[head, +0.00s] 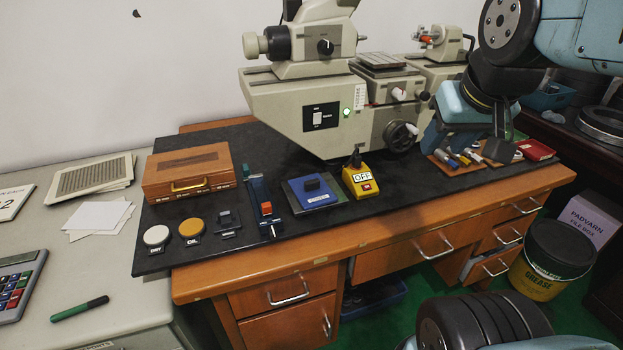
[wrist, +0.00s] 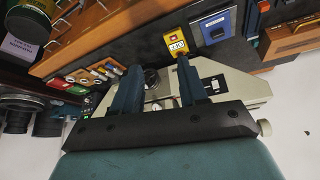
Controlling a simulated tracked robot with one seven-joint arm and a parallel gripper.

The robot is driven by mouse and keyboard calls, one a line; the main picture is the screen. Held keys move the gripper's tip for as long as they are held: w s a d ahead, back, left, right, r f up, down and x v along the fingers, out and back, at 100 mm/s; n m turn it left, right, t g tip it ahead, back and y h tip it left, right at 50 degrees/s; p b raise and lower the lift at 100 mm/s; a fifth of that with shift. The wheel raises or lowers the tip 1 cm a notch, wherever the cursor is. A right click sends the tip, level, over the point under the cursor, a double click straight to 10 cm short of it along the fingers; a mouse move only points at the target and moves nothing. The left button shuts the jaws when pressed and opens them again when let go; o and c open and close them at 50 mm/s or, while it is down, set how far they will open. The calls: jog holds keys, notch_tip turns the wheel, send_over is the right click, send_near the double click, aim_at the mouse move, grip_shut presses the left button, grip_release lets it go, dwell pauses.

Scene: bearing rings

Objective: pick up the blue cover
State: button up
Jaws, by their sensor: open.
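The blue cover (head: 313,194) is a flat blue block with a black knob on top and a small label at its front. My gripper (head: 468,128) is well to the right of the cover, above the right part of the bench. In the wrist view its two fingers (wrist: 160,82) stand apart with nothing held between them. The fingertips are not clear in the head view.
A yellow OFF box (head: 362,181) stands right of the cover, and a blue fixture with a red block (head: 265,207) stands left. A large grey measuring machine (head: 305,105) rises behind. A wooden case (head: 188,172) is farther left. Small tools (head: 462,158) lie right.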

jog(key=o, duration=0.3)
jog(key=shift+w+a, duration=0.15)
jog(key=shift+w, duration=0.1)
jog(key=o, duration=0.3)
jog(key=w+a+f, duration=0.1)
jog(key=w+a, duration=0.1)
jog(key=w, duration=0.1)
jog(key=w+a+f+n, duration=0.1)
jog(key=w+a, duration=0.1)
jog(key=w, duration=0.2)
jog(key=w+a+f+n+g, duration=0.1)
jog(key=w+a, duration=0.1)
jog(key=w, duration=0.1)
jog(key=shift+w+a+f+y, duration=0.3)
jog(key=shift+w+f, duration=0.1)
jog(key=shift+o, duration=0.2)
jog(key=n+g, duration=0.1)
jog(key=n, duration=0.1)
send_near(312, 181)
jog(key=f, duration=0.4)
jog(key=shift+w+d+y, duration=0.15)
jog(key=shift+d+y, duration=0.15)
jog(key=shift+w+x, duration=0.2)
jog(key=shift+x, duration=1.1)
jog(key=shift+w+x, duration=0.25)
jog(key=shift+x, duration=1.05)
